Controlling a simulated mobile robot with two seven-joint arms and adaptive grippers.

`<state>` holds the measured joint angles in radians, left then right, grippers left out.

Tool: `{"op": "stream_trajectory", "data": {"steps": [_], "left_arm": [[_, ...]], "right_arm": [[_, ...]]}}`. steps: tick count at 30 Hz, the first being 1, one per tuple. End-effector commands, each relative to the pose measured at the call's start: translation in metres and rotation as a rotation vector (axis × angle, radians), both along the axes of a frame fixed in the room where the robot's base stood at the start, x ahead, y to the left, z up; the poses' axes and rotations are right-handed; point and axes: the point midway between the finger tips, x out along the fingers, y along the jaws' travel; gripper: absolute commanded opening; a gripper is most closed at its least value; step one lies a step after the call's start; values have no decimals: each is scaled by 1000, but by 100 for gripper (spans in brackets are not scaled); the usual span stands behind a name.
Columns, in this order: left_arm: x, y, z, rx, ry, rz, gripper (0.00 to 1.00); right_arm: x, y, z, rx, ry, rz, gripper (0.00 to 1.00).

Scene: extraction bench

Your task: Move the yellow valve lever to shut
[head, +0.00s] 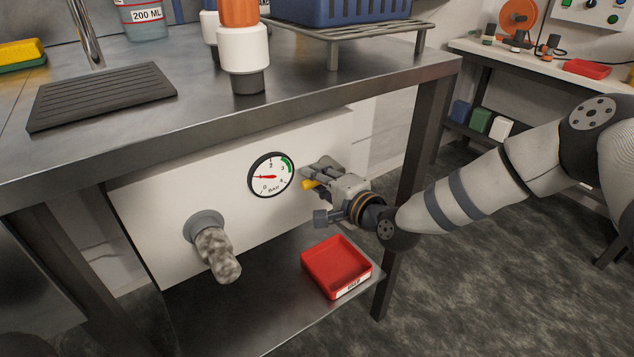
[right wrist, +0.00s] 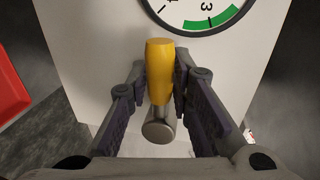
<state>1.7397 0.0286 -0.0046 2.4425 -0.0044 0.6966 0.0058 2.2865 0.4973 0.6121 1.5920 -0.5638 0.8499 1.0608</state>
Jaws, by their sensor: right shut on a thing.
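The yellow valve lever (right wrist: 160,72) is between the two fingers of my right gripper (right wrist: 160,90) in the right wrist view. The fingers are shut on it from both sides. A round metal stub (right wrist: 158,128) is at the lever's lower end in that view. In the head view my right gripper (head: 318,175) is at the white panel (head: 160,215), just right of the gauge. Only a small yellow part of the lever (head: 308,185) shows there; the gripper hides the rest. My left gripper is not in view.
The pressure gauge (head: 271,175) on the panel has a red needle pointing left. A grey nozzle (head: 216,252) sticks out lower left. A red tray (head: 337,267) stands on the lower shelf. The bench top (head: 200,97) overhangs the panel, and a bench leg (head: 415,165) stands behind my right arm.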

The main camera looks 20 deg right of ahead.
Motion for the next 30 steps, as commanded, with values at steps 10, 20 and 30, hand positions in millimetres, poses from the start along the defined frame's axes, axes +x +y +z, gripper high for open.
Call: {"op": "stream_trajectory", "data": {"steps": [10,20,30], "left_arm": [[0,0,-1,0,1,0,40],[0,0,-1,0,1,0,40],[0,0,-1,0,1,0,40]], "right_arm": [[-1,2,1,27,12,3,0],[-1,1,1,25,10,3,41],[-5,-2,2,24,10,1,41]]}}
